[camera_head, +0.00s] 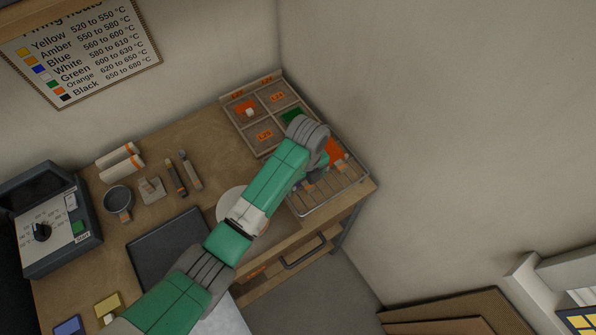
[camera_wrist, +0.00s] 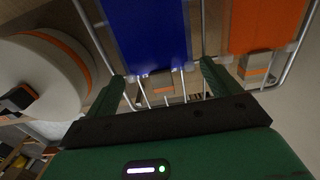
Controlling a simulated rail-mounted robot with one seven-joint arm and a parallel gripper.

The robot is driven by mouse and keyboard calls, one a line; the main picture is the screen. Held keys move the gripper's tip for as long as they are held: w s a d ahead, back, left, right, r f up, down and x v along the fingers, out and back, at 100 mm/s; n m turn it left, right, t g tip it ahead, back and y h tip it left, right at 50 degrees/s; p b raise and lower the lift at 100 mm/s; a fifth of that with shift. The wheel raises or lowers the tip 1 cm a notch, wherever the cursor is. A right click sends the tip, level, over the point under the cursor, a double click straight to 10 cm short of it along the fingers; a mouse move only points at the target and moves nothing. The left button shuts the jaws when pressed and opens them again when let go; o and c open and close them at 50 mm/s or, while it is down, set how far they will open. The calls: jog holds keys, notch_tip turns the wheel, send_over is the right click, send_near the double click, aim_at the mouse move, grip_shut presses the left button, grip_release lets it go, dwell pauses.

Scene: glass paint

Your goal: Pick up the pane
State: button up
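In the wrist view a blue pane (camera_wrist: 148,35) lies on a wire rack (camera_wrist: 288,72). My gripper (camera_wrist: 162,74) is open, with one finger near each side of the blue pane's near edge. I cannot tell whether the fingers touch it. An orange pane (camera_wrist: 265,25) lies to the right on the same rack, and it also shows in the head view (camera_head: 335,152). In the head view my arm hides most of the blue pane and the gripper's fingers, above the rack (camera_head: 345,190) at the table's right end.
A sectioned wooden tray (camera_head: 265,133) behind the rack holds a green piece (camera_head: 292,115) and an orange piece (camera_head: 242,107). A round white object with an orange band (camera_wrist: 40,75) stands left of the rack. The wall is close on the right.

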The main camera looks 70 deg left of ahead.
jog(key=c, duration=0.7)
jog(key=shift+r, duration=0.55)
notch_tip(320, 180, up, 2)
jog(key=shift+r, duration=0.2)
jog(key=d+r+p, duration=0.1)
jog(key=d, duration=0.4)
jog(key=d+r+p, duration=0.2)
jog(key=d, duration=0.3)
jog(key=s+d+r+p, duration=0.1)
jog(key=d, duration=0.5)
jog(key=shift+r, duration=0.3)
